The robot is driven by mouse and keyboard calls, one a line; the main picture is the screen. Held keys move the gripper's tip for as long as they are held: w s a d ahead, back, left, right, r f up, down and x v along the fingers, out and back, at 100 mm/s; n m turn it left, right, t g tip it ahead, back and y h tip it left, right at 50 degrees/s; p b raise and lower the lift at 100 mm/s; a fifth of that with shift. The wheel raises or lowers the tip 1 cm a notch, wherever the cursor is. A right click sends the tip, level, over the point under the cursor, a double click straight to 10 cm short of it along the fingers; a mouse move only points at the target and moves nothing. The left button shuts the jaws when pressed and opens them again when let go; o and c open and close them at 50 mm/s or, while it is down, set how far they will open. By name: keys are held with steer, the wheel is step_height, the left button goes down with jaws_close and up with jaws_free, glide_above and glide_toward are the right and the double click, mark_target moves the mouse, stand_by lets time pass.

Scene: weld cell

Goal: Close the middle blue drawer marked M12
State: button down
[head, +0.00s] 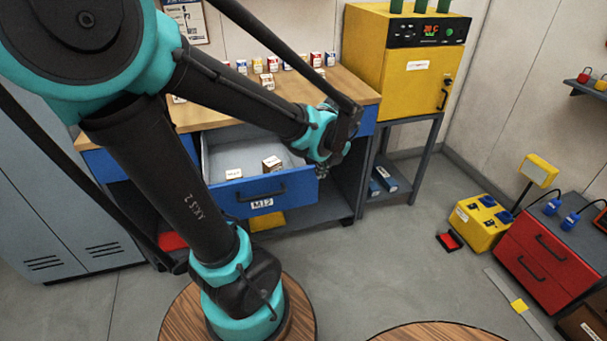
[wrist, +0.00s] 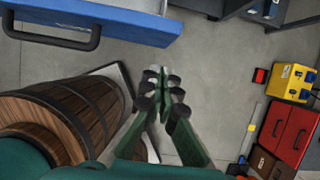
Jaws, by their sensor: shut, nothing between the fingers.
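The middle blue drawer marked M12 (head: 240,197) is pulled out from the wooden-topped bench in the head view. Its front has a dark bar handle and a white label, and small boxes lie inside it. In the wrist view the drawer's blue front (wrist: 120,18) and handle cross the upper left. My gripper (wrist: 160,80) is shut and empty in the wrist view, over the floor and apart from the drawer front. In the head view my arm's end is by the drawer's right front corner, and the fingers are mostly hidden there.
A wooden barrel (wrist: 85,115) stands close to the left of my gripper in the wrist view. A yellow oven (head: 405,60) stands on a stand right of the bench. A yellow power box (head: 480,222) and a red cabinet (head: 548,258) are at the right.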

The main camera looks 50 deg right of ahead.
mark_target(312, 178)
steer(key=x, duration=0.9)
steer(key=shift+w+f, duration=0.1)
steer(key=shift+f, duration=0.1)
steer(key=shift+w+d+f, duration=0.2)
steer(key=shift+w+f, duration=0.05)
steer(key=shift+w+d, duration=0.45)
steer(key=shift+w, duration=0.3)
steer(key=shift+w+d, duration=0.5)
steer(key=shift+w, duration=0.25)
